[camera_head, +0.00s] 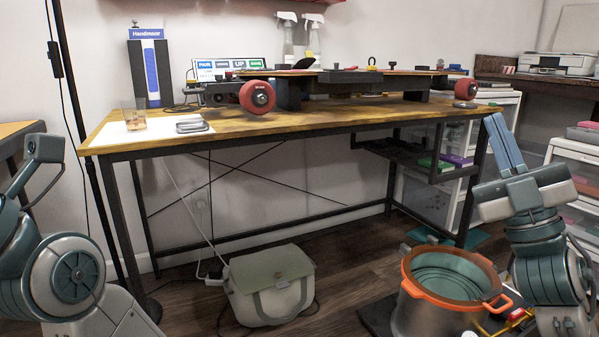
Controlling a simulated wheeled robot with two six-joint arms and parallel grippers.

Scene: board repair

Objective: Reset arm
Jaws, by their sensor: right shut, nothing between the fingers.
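My right gripper (494,118) points up at the right of the view, in front of the table's right end. Its two bluish fingers are together with nothing between them. My left arm shows at the left edge, but its gripper is not in view. A skateboard-like board (365,76) with red wheels (257,97) rests on dark supports on the wooden table (300,122). My right gripper is apart from the board and the table.
A glass (134,115) and a flat grey object (192,126) lie on the table's left. An orange-rimmed pot (452,280) stands on the floor by my right arm. A pale bag (268,284) sits below the table. White drawers (573,165) stand at right.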

